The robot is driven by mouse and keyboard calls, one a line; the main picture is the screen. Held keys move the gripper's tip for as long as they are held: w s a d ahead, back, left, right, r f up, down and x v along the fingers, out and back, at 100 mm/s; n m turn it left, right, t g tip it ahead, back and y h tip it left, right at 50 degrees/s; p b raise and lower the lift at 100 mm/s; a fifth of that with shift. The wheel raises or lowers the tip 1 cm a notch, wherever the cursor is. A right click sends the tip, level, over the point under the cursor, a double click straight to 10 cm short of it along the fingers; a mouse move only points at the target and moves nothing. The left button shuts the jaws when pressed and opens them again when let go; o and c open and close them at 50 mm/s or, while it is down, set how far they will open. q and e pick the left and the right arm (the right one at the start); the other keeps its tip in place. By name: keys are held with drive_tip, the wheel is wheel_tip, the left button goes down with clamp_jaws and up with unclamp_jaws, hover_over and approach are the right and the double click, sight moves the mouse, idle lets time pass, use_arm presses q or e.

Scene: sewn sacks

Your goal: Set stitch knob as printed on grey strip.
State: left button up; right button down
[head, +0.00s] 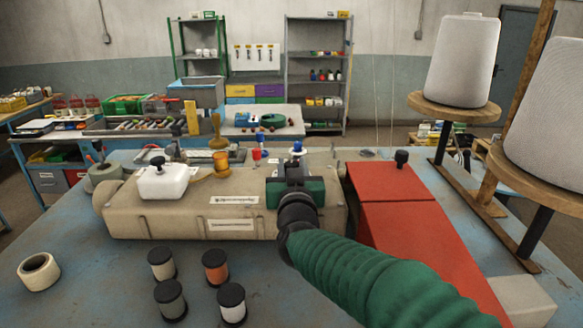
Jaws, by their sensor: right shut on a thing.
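A beige sewing machine body (160,218) lies across the blue table. Two pale printed strips are on its front, an upper one (233,200) and a lower one (230,225); their print is too small to read, and I cannot tell which is the grey strip. My right gripper (290,167), on a green-sleeved arm, is at the right part of the machine. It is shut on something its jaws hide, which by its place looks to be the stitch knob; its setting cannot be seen. A blue-topped piece (297,147) shows just beyond the jaws. My left gripper is not in view.
Several thread spools, one orange-brown (215,267), stand in front of the machine, with a tape roll (39,271) at left. A white container (163,182) sits on the machine. A red housing (410,235) and large white cones (463,60) are at right.

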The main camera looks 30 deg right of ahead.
drive_tip(key=shift+f, duration=0.4)
drive_tip(key=c, duration=1.3)
unclamp_jaws()
drive_tip(key=shift+o, duration=1.4)
drive_tip(key=shift+w, duration=0.25)
drive_tip(key=shift+d+r, duration=0.1)
drive_tip(key=shift+r, duration=0.05)
